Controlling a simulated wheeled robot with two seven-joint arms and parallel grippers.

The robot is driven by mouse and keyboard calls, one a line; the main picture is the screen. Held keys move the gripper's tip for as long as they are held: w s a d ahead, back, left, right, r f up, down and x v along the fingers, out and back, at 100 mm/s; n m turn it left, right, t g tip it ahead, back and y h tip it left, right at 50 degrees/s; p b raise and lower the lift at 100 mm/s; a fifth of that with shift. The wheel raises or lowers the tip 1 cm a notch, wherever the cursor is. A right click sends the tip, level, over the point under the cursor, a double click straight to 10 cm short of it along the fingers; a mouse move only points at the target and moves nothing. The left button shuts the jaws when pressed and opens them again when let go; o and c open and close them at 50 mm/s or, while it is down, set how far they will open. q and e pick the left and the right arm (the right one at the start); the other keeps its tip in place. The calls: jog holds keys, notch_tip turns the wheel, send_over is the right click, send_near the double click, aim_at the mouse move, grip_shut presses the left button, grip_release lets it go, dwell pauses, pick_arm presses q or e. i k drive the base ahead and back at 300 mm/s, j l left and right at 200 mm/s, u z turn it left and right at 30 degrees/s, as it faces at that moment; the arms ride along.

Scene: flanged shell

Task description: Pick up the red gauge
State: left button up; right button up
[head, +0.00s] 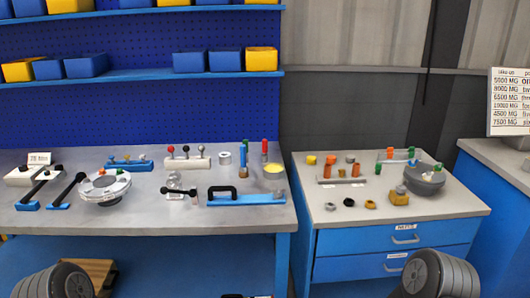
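A slim upright piece with a red top (265,147) stands at the right back of the left workbench, and it is the likeliest red gauge. It is too small for me to make out any dial or marking. Neither of my grippers is in view. Only dark, ribbed, rounded parts of my arms show at the bottom left and bottom right, well short of the red piece.
The left workbench (150,222) holds a round flanged part (104,187), a block with three ball-topped levers (186,160) and a blue fixture with a black handle (240,198). The right cabinet (460,205) carries several small parts. A gap separates the two. The left bench's front strip is clear.

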aim_at(264, 141)
jog(key=i+l+z, duration=0.25)
jog(key=l+z, duration=0.25)
jog(key=i+l+z, duration=0.45)
jog(key=k+l, duration=0.05)
jog(key=k, duration=0.05)
